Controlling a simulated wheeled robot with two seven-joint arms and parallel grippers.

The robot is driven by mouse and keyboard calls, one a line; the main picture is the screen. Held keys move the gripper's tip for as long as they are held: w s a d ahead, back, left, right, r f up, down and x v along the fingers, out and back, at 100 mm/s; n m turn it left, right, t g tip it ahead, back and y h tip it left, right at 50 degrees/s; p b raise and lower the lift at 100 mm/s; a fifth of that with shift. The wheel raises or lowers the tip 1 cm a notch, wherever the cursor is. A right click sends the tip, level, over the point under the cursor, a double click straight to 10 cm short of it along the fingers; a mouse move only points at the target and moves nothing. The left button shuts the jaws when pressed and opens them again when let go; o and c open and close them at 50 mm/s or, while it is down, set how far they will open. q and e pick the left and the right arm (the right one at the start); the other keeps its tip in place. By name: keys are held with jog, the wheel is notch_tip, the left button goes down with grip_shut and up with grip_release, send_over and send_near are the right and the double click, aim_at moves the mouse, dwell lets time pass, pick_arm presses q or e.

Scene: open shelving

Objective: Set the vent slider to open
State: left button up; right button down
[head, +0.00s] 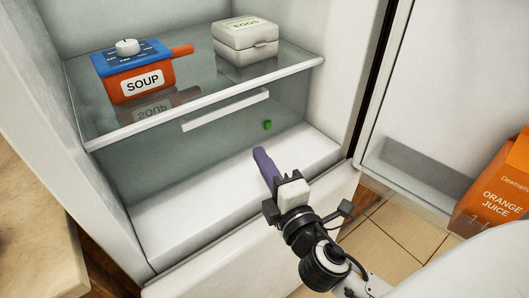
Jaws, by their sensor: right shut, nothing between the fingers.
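Inside the open fridge, a small green knob (267,125) shows below the glass shelf, and it may be the vent slider's handle. A long pale strip (225,110) lies up and to the left of it, seen below the shelf's front edge. I cannot tell whether the strip belongs to the slider, and no open or closed marking is readable. My right gripper (259,153) is shut and empty, its purple fingers pointing up into the fridge. Its tips appear just below the green knob, apart from it in the picture. My left gripper is out of view.
The glass shelf (215,96) holds an orange soup pot (133,84) with a blue lid and a white egg box (245,40). The open door (445,85) stands at right with an orange juice carton (500,190). The white fridge floor (190,205) is clear.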

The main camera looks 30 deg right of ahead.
aim_at(245, 129)
jog(key=w, duration=0.5)
jog(key=w+d, duration=0.1)
jog(key=w, duration=0.1)
jog(key=shift+w+r, duration=0.1)
jog(key=shift+w, duration=0.05)
jog(key=d, duration=0.2)
jog(key=shift+d, duration=0.3)
jog(key=shift+w+d, duration=0.1)
jog(key=shift+d, duration=0.5)
